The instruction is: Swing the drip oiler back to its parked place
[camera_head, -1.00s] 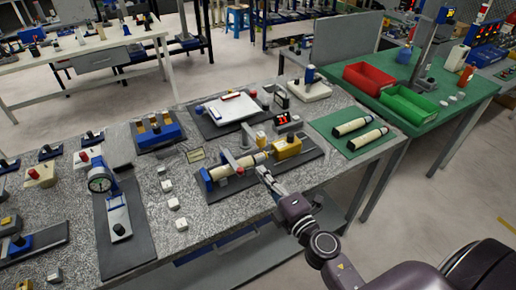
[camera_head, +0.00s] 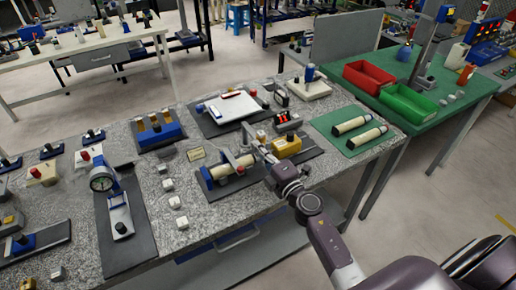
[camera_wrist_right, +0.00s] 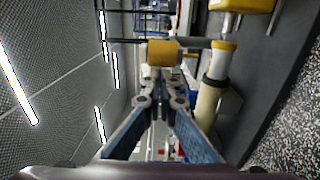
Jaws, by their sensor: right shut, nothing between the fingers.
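The bench fixture (camera_head: 210,187) holds a cream cylinder (camera_head: 228,180) lying along it, with a grey swing arm and a red knob (camera_head: 240,169) above. I take this arm to be the drip oiler, but its parts are small here. My right gripper (camera_head: 258,149) is over the fixture's right part, beside the yellow block (camera_head: 287,146). In the right wrist view, my right gripper (camera_wrist_right: 160,85) is shut and empty. An orange-yellow piece (camera_wrist_right: 162,52) on a grey bar shows just beyond its tips; contact is unclear. The cream cylinder (camera_wrist_right: 208,105) is beside the fingers. My left gripper is out of view.
A red digital display (camera_head: 285,118) stands behind the yellow block. A green mat (camera_head: 340,124) with two cream cylinders lies to the right. A dial gauge stand (camera_head: 102,182) is at left, with small white blocks (camera_head: 175,202) between it and the fixture.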

